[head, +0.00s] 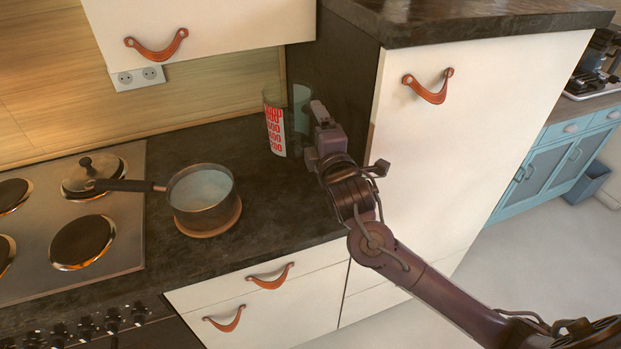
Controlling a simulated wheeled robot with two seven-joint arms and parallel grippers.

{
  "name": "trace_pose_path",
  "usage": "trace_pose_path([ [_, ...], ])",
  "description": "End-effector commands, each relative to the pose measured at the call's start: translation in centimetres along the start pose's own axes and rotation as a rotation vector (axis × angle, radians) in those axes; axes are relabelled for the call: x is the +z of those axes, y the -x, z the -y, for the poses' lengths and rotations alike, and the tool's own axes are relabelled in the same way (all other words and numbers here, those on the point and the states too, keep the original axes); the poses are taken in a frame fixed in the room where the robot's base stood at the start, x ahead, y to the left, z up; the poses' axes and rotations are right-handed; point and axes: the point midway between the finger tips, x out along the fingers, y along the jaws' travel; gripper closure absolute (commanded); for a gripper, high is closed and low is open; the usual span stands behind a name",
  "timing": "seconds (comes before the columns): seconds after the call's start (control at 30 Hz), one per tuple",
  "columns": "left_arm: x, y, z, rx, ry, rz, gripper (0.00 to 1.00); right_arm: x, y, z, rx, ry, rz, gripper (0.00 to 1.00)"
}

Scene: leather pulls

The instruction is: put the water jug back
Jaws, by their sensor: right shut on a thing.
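The water jug (275,124) is clear with red measuring numbers. It stands upright, or nearly so, at the back of the dark counter, beside the tall cabinet's dark side. My right gripper (312,128) is at the jug's right side and is shut on it; the fingers are partly hidden, so the exact grip spot is unclear. I cannot tell whether the jug's base touches the counter. My left gripper is not in view.
A saucepan (202,198) with pale liquid sits on a round wooden trivet (213,230), its handle pointing left. A glass lid (92,174) lies on the stove (125,247). The tall white cabinet (455,150) stands right of the jug. Counter between pan and jug is clear.

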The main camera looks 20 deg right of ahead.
Motion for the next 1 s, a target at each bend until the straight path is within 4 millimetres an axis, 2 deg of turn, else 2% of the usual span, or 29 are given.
trace_pose_path([
  [0.2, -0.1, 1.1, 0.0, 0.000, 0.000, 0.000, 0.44, 0.0, 0.1, 5.8, -0.004, 0.001, 0.000, 0.67],
  [0.4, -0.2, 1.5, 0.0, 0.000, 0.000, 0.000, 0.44, 0.0, 0.0, 9.5, 0.001, -0.002, 0.000, 0.67],
  [0.57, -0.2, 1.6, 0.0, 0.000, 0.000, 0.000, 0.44, -0.1, 0.0, 10.8, 0.000, -0.001, -0.001, 0.67],
  [0.8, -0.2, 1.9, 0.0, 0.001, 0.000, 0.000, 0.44, 0.0, 0.0, 13.8, 0.002, -0.002, 0.000, 0.67],
  [1.0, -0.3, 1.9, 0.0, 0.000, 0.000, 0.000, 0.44, -0.1, 0.0, 14.1, 0.003, -0.002, -0.001, 0.67],
])
